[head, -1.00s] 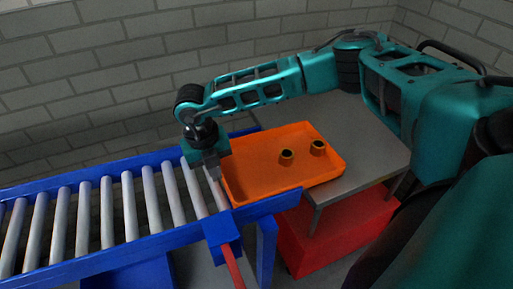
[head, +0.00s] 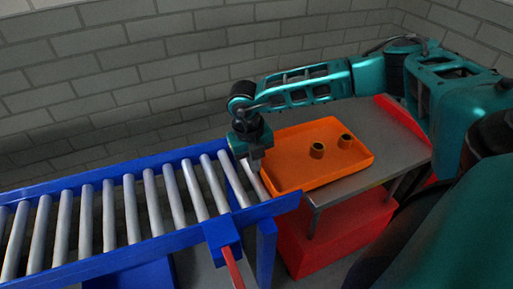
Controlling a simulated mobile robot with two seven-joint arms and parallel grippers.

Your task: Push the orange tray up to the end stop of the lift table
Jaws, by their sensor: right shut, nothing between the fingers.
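The orange tray (head: 300,168) lies mostly on the grey lift table (head: 402,158), its left end by the last rollers of the conveyor. Two small brass-coloured bushes (head: 317,150) stand inside it. The red end stop (head: 403,122) runs along the table's far right edge, partly hidden by my arm. Bare grey tabletop shows between tray and stop. My right gripper (head: 256,165) is shut, pointing down at the tray's left edge. It appears to touch the tray's outer wall, though the contact is not clear. My left gripper is out of view.
The blue-railed roller conveyor (head: 130,212) stretches to the left. Its front rail (head: 170,236) ends beside the tray's near left corner. A red box-like base (head: 330,235) stands under the table. A grey brick wall (head: 180,70) is behind.

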